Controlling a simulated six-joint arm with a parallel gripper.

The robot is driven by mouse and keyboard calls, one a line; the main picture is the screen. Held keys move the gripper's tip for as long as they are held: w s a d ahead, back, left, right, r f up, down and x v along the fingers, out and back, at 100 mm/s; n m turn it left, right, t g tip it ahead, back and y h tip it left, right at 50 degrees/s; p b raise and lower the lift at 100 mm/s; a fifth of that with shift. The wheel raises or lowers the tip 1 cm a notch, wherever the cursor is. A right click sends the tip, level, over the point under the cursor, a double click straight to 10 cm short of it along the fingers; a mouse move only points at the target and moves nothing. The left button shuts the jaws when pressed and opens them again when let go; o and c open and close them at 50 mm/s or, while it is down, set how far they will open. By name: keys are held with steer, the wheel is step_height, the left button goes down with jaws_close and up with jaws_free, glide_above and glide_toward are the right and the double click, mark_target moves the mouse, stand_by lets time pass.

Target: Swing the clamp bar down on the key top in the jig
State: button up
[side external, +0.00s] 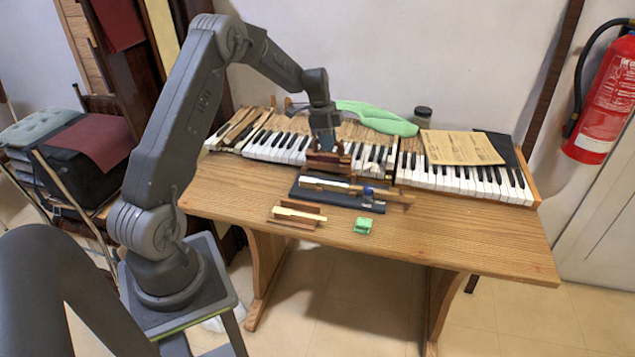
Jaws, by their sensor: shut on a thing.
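The jig (306,192) is a dark flat base in the middle of the table, in front of the keyboard. A wooden key with a pale key top (326,184) lies lengthwise in it, and a small blue part (368,190) sits near its right end. My gripper (327,149) points down at the jig's back side. It is shut on a reddish-brown wooden bar (328,162), which looks like the clamp bar. The bar stands raised behind the key top, apart from it as far as I can see. The fingertips and the bar's hinge are too small to make out.
In front of the jig, a brown wooden holder (281,221) carries a cream strip (298,214). A small green box (362,226) is to its right. The table's right front is clear.

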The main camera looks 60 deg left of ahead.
steer(key=shift+s+d+f, duration=0.25)
steer(key=shift+s+d, duration=0.55)
steer(key=shift+d, duration=0.05)
stand_by(0.3)
steer(key=shift+s+d, duration=0.1)
steer(key=shift+s+d+f, duration=0.5)
steer(key=shift+s+d, duration=0.2)
steer(key=shift+s+d+f, duration=0.65)
steer(key=shift+f, duration=0.1)
